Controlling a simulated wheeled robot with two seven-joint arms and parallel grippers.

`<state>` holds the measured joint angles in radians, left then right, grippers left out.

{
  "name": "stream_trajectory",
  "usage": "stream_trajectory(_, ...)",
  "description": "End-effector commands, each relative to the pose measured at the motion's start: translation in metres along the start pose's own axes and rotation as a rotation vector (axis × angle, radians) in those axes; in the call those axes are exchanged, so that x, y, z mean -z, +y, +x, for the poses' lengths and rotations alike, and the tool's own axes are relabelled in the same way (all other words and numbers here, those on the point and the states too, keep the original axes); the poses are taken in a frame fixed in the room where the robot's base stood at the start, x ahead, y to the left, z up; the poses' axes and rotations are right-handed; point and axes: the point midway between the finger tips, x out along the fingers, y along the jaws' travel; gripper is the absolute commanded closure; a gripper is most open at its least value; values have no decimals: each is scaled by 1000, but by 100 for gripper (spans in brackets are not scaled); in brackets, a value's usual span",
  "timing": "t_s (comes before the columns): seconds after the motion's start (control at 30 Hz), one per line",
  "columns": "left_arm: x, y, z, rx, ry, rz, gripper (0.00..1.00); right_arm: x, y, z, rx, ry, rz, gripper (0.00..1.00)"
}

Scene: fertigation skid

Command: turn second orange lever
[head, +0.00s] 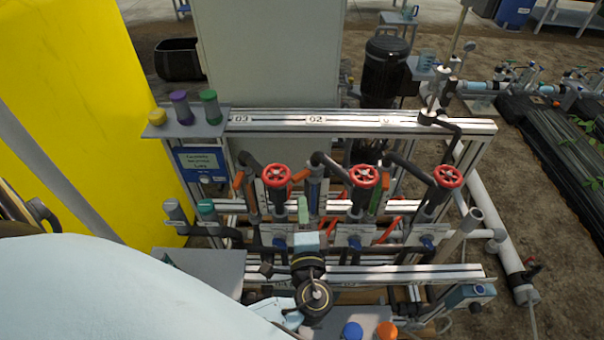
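Several orange levers show among the pipes of the skid. The left one (238,181) is beside the left red handwheel, and a middle one (299,175) is just left of the middle pipe. Another orange part (389,173) is left of the right handwheel. My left gripper (303,215) reaches up from the bottom centre, its pale tip below the middle orange lever and apparently apart from it. The fingers are too small and end-on to tell whether they are open. My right gripper does not show.
Red handwheels (276,175) (362,176) (448,176) stand on the pipes close by. A rail (345,121) carries number labels. Coloured bottles (180,106) stand on a shelf at left. Blue and orange caps (352,330) (386,330) are at the front. My arm covers the lower left.

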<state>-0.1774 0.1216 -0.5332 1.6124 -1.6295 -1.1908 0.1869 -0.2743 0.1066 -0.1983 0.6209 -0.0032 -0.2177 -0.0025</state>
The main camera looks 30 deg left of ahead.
Motion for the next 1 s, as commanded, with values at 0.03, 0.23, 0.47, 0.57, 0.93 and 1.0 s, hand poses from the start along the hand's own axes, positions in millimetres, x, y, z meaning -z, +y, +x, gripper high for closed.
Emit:
stream_trajectory(0.03, 0, -1, 12, 4, 0, 1, 64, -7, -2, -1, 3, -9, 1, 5)
stream_trajectory(0.23, 0, -1, 56, 3, 0, 1, 64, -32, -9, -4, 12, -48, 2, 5)
stream_trajectory(0.47, 0, 0, 94, 0, 1, 2, 64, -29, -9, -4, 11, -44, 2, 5)
stream_trajectory(0.57, 0, 0, 103, -1, 0, 2, 64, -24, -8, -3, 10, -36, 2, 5)
stream_trajectory(0.93, 0, 1, 109, -3, 1, 1, 64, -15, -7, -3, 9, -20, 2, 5)
stream_trajectory(1.0, 0, 1, 109, -3, 1, 1, 70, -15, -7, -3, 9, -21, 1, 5)
